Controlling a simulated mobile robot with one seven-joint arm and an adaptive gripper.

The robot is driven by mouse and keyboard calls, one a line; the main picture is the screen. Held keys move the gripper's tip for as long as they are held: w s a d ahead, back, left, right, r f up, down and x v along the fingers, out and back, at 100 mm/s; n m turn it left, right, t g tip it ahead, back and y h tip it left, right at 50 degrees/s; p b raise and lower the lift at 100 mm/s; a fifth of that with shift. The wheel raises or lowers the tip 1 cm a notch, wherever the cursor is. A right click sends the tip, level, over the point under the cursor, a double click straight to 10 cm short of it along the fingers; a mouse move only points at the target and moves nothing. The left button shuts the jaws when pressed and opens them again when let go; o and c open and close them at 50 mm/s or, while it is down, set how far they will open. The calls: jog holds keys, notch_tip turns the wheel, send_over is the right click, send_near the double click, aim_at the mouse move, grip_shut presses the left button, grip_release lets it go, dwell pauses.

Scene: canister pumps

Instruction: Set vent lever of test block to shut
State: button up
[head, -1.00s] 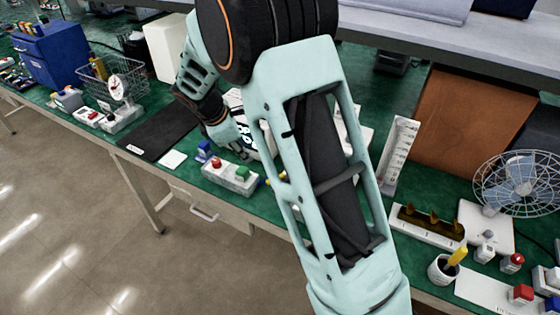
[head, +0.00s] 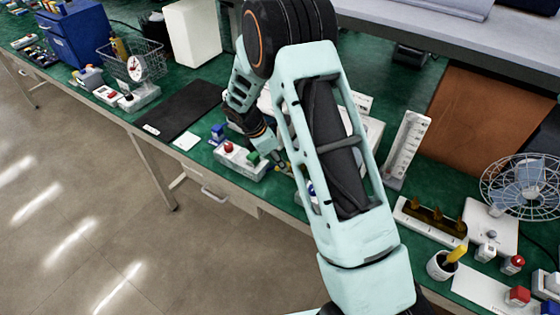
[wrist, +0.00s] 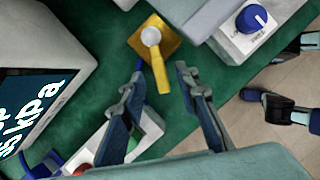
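The vent lever (wrist: 158,66) is a yellow handle with a pale round hub, on a brass-coloured square block (wrist: 141,40), which I take as the test block, in the upper middle of the wrist view. The handle points down the picture, towards my gripper. My gripper (wrist: 160,76) is open, one finger on each side of the handle's free end in the picture. I see no clear contact, and cannot tell the height gap. In the head view my arm mostly hides this spot, and the gripper (head: 270,148) is only partly visible.
A display reading kPa (wrist: 30,110) stands left in the wrist view. A box with a blue knob (wrist: 252,18) is at upper right, near the bench edge. A button box (head: 240,161) with red and green buttons is close by. Green bench shows between them.

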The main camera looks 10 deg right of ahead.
jog(key=shift+d+f, duration=0.2)
jog(key=shift+f, duration=0.2)
jog(key=shift+c, duration=0.3)
grip_shut()
